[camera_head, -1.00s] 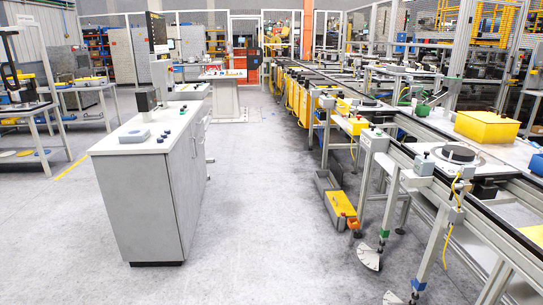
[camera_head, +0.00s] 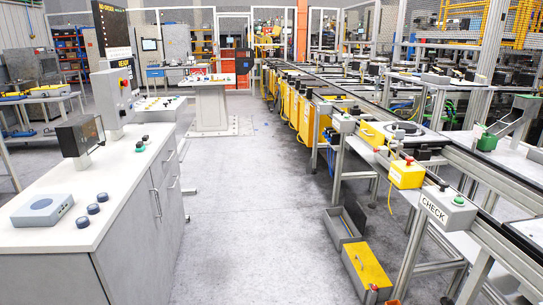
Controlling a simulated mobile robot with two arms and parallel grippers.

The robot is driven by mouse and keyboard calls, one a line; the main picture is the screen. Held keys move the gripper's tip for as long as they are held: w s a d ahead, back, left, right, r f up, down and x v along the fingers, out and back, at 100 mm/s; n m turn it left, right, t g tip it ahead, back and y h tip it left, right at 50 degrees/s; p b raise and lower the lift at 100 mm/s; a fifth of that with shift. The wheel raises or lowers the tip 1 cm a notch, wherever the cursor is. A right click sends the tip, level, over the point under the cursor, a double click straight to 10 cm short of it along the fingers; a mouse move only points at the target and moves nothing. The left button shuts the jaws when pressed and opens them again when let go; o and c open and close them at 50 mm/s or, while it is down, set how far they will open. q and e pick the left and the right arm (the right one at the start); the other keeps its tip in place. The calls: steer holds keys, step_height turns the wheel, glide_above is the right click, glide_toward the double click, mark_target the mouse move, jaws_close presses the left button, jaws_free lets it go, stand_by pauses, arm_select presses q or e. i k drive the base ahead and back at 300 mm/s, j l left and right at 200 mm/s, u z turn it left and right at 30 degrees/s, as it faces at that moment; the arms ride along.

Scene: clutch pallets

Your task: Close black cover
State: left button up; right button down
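Neither of my grippers shows in the head view. I cannot tell for sure which thing is the black cover. A black box-shaped device (camera_head: 79,135) stands on the white-topped cabinet at the left. A round dark part (camera_head: 405,127) sits on a pallet on the conveyor line at the right. Both are some distance ahead of me, and nothing touches them.
The grey cabinet (camera_head: 150,215) stands at the left, with a grey-blue box (camera_head: 42,210) on top. The conveyor line (camera_head: 470,160) runs along the right, with a CHECK button box (camera_head: 446,208). A yellow-topped floor box (camera_head: 368,272) lies beside it. The aisle floor (camera_head: 250,200) between is clear.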

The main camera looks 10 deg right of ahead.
mark_target(357, 216)
steer(key=i+z, duration=0.15)
steer(key=i, duration=1.05)
steer(key=i+j+z, duration=0.2)
steer(key=i, duration=1.05)
steer(key=i+z, duration=0.15)
steer(key=i, duration=0.75)
steer(key=i+j+z, duration=0.1)
steer(key=i, duration=0.85)
